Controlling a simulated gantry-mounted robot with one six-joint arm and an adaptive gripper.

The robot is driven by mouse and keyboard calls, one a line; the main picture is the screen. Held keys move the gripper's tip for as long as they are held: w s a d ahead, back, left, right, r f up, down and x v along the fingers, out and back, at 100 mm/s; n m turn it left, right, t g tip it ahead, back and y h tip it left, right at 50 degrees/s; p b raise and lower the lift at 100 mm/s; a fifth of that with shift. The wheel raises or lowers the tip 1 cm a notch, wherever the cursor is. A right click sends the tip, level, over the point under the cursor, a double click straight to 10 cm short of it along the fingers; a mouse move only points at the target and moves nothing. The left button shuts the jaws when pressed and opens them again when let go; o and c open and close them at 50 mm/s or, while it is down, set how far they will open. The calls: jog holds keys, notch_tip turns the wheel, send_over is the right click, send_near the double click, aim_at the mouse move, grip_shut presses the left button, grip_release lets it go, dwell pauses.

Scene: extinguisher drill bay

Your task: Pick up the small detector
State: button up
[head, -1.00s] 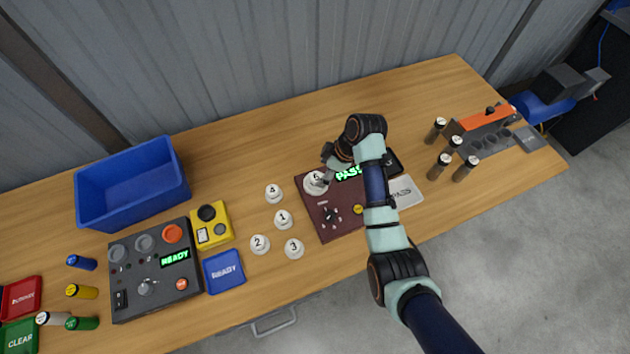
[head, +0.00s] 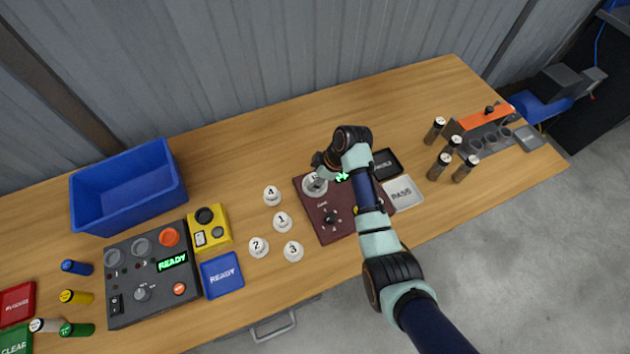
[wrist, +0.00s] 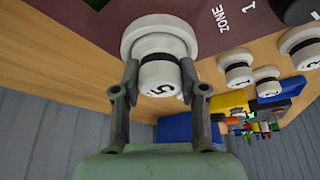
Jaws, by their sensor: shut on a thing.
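A small white detector (wrist: 160,72) with a black band and the number 5 is between my gripper's fingers in the wrist view. My gripper (wrist: 160,88) is shut on it. Behind it is a wider round white base (wrist: 130,35) on the maroon panel (wrist: 90,12); I cannot tell whether the two touch. In the head view the detector and base show as one round white shape (head: 314,185) at the panel's upper left corner. My gripper (head: 320,168) is just above it, partly hidden by my wrist.
Several loose numbered detectors, among them number 1 (head: 282,222), stand left of the panel. A blue bin (head: 128,190), a yellow device (head: 209,228) and a grey console (head: 150,270) are farther left. Several dark cylinders stand right. The table behind the panel is clear.

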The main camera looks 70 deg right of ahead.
notch_tip(320, 180, up, 20)
jog(key=p, duration=0.6)
